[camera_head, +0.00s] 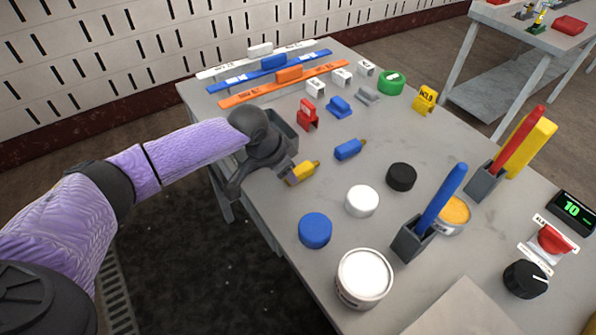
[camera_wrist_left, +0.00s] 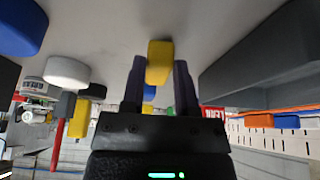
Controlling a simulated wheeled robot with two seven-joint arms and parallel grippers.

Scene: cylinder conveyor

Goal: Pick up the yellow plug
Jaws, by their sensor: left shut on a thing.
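The yellow plug (camera_head: 302,173) is at the left edge of the grey table in the head view, with its narrower end pointing right. My left gripper (camera_head: 290,176) reaches in from the left and is shut on the plug. In the left wrist view the yellow plug (camera_wrist_left: 159,61) sits between the two dark fingers of my left gripper (camera_wrist_left: 159,80). Whether the plug touches the table is hard to tell. A similar blue plug (camera_head: 349,149) lies to its right. My right gripper is not in view.
A grey open bin (camera_head: 284,127) stands just behind my left gripper. A blue lid (camera_head: 315,229), a white lid (camera_head: 362,201) and a black lid (camera_head: 401,176) are nearby. Holders with a blue stick (camera_head: 443,198) and a red stick (camera_head: 518,138) stand upright at the right.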

